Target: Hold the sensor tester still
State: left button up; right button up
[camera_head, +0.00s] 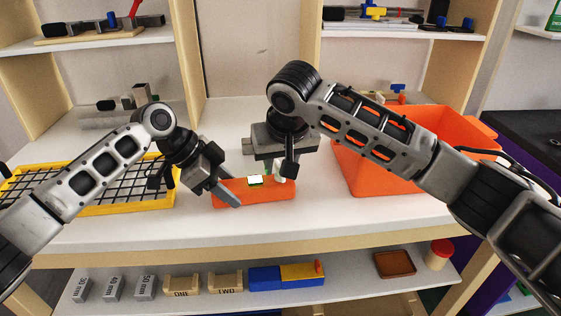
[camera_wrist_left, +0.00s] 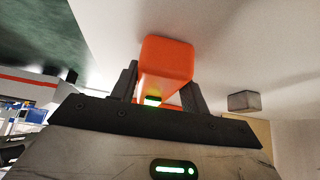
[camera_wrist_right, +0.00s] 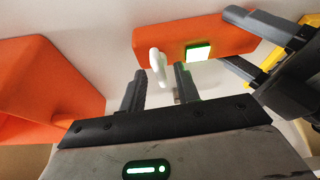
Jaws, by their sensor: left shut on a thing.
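The sensor tester (camera_head: 270,191) is an orange block with a lit white-and-green screen, on the white worktop in the head view. My left gripper (camera_head: 229,194) is shut on its left end; the left wrist view shows the orange body (camera_wrist_left: 167,62) between the two fingers. My right gripper (camera_head: 287,170) is above the tester's right part. In the right wrist view its fingers (camera_wrist_right: 158,88) are apart with a gap between them. A white curved piece (camera_wrist_right: 158,67) shows just beyond the fingertips, against the orange tester (camera_wrist_right: 228,37); whether it touches a finger is unclear.
An orange crate (camera_head: 365,178) stands right of the tester, partly behind my right arm. A yellow-rimmed grid tray (camera_head: 130,208) lies to the left. The lower shelf holds grey blocks, wooden cradles (camera_head: 183,284), a blue-and-yellow box and a brown tray (camera_head: 395,263).

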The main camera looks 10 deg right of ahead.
grip_shut()
jog(key=shift+n, duration=0.4)
jog(key=n, duration=0.1)
jog(key=n+y, duration=0.1)
jog(key=n, duration=0.1)
jog(key=shift+d+g+y, duration=0.15)
jog(key=shift+g+y, duration=0.15)
jog(key=n+g+y, duration=0.1)
jog(key=n, duration=0.3)
jog(key=shift+w+n, duration=0.1)
jog(key=shift+n, duration=0.2)
jog(key=n, duration=0.2)
jog(key=n+g+y, duration=0.1)
jog(key=n, duration=0.1)
jog(key=shift+w+d+g, duration=0.1)
jog(key=shift+g, duration=0.2)
jog(key=n, duration=0.2)
jog(key=n+g, duration=0.1)
jog(key=n, duration=0.1)
jog(key=shift+w+n+g, duration=0.1)
jog(key=shift+n+g, duration=0.2)
